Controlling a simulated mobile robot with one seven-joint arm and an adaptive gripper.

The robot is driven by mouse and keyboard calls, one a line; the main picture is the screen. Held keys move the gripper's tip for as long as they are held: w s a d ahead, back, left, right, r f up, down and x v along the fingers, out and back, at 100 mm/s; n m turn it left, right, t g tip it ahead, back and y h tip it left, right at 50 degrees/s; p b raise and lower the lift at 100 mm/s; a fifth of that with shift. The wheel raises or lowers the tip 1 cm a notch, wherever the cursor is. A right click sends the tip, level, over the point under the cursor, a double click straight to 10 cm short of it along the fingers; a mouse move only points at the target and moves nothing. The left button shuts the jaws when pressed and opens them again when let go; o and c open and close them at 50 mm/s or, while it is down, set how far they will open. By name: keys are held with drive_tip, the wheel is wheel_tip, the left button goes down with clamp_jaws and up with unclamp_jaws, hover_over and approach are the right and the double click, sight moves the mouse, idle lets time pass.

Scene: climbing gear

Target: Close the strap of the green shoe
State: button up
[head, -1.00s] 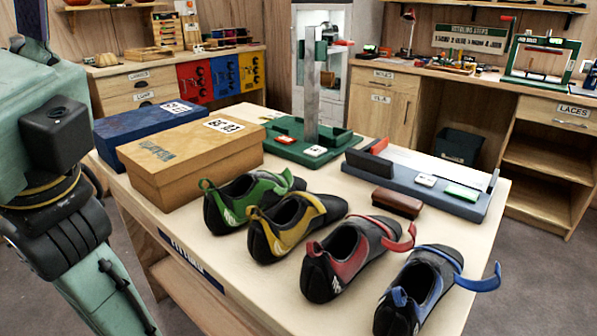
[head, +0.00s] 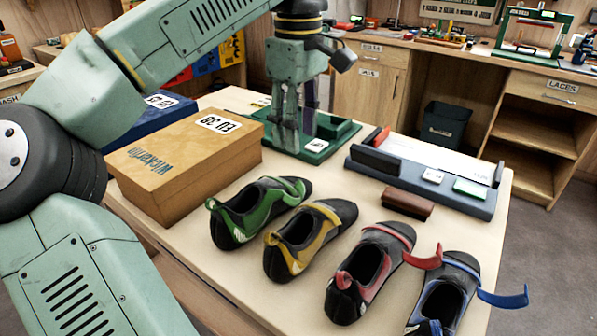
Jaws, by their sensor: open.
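The green shoe (head: 238,226) stands on the table at the left end of a row of shoes, heel toward the camera. Its green strap (head: 294,188) shows at the upper front of the shoe and seems to lie close over it. I cannot tell whether its end is fastened. My gripper (head: 291,146) points down beyond the green shoe, at the far side of the table, in front of the green stand. It is open with nothing between its fingers, and it is apart from the shoe.
A yellow shoe (head: 275,262), red shoe (head: 343,300) and blue shoe (head: 425,322) stand to the right; the red and blue straps stick out. A tan box (head: 180,180) is left of the green shoe. A brown block (head: 408,203) and grey-blue tray (head: 465,205) lie behind.

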sight(298, 183)
wheel_tip(298, 183, down, 10)
drive_tip(key=shift+f+p, duration=0.2)
drive_tip(key=shift+p, duration=0.1)
clamp_jaws()
idle(0.6)
idle(0.3)
